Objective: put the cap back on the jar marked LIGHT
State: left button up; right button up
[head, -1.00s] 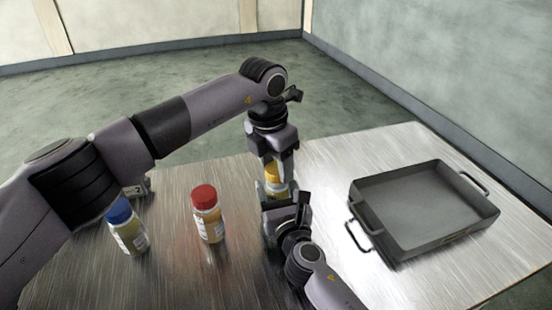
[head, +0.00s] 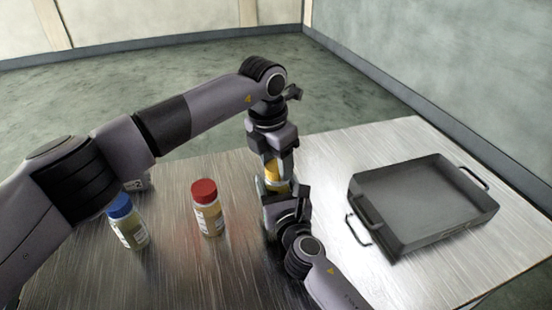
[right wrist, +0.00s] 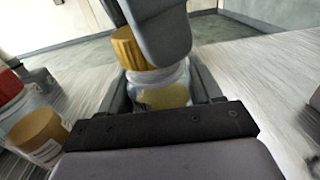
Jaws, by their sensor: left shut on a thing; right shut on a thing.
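A jar with a yellow cap is between my two grippers. In the head view, my left gripper (head: 276,168) comes down from above and is shut on the yellow cap (head: 273,173). My right gripper (head: 285,203) is shut around the jar body, mostly hiding it. In the right wrist view, the clear jar (right wrist: 162,92) holds amber liquid and sits between my right fingers. The yellow cap (right wrist: 127,48) is at the jar's mouth, a little left of its middle; I cannot tell if it is seated. A left finger covers part of it. No label reading LIGHT is legible.
A red-capped jar (head: 207,211) and a blue-capped jar (head: 128,225) stand left on the metal table (head: 180,275). A small object marked 2 is partly hidden behind my left arm. A grey tray with handles (head: 380,245) stands at right.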

pick_arm(q)
jog(key=shift+f, duration=0.1)
jog(key=m, duration=0.4)
jog(key=m+g, duration=0.1)
jog(key=m, duration=0.3)
jog(key=shift+w+h, duration=0.1)
jog(key=shift+h, duration=0.2)
jog(key=m, duration=0.4)
jog(key=shift+g, duration=0.3)
jog(key=m, duration=0.4)
jog(key=shift+w+g, duration=0.1)
jog(key=shift+g, duration=0.2)
jog(key=o, duration=1)
